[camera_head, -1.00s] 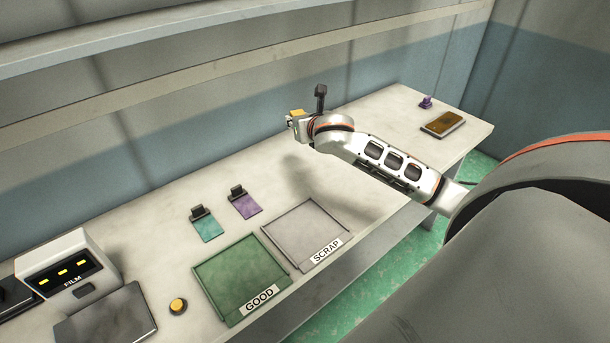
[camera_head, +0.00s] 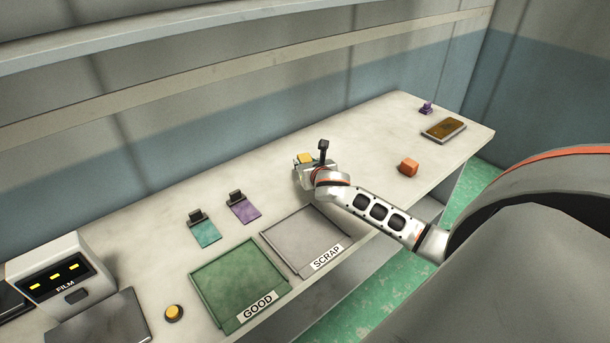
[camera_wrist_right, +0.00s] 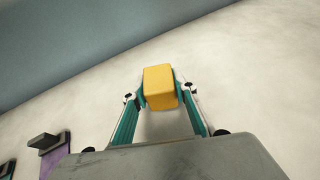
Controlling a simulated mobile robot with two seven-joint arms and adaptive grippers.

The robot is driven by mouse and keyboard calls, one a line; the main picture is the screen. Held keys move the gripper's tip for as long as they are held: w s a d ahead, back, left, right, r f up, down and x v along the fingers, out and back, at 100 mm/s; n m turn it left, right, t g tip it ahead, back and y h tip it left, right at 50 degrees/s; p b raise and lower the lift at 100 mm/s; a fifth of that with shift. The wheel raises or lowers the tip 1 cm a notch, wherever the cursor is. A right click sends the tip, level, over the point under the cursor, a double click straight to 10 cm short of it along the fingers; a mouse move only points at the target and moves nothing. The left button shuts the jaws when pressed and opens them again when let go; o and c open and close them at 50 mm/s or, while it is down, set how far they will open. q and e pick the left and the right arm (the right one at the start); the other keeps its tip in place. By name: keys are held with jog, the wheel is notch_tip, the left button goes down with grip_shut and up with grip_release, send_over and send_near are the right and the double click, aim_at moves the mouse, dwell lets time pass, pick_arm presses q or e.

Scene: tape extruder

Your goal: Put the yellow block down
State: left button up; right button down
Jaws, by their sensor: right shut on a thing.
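The yellow block (camera_head: 305,159) is at the tip of my right gripper (camera_head: 305,168), over the back part of the table beyond the scrap tray. In the right wrist view the yellow block (camera_wrist_right: 160,87) sits between the two teal fingers of my right gripper (camera_wrist_right: 160,95), which is shut on it. I cannot tell whether the block touches the table. My left gripper is in neither view.
A grey SCRAP tray (camera_head: 277,235) and a green GOOD tray (camera_head: 215,300) lie in front. An orange block (camera_head: 408,167) and a brown-topped slab (camera_head: 443,130) lie right. Table between is clear.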

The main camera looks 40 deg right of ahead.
notch_tip(320, 180, down, 4)
jog(key=shift+r+b, duration=0.1)
jog(key=shift+b, duration=0.35)
jog(key=shift+f, duration=0.25)
jog(key=shift+f, duration=0.1)
jog(key=c, duration=1.6)
grip_release()
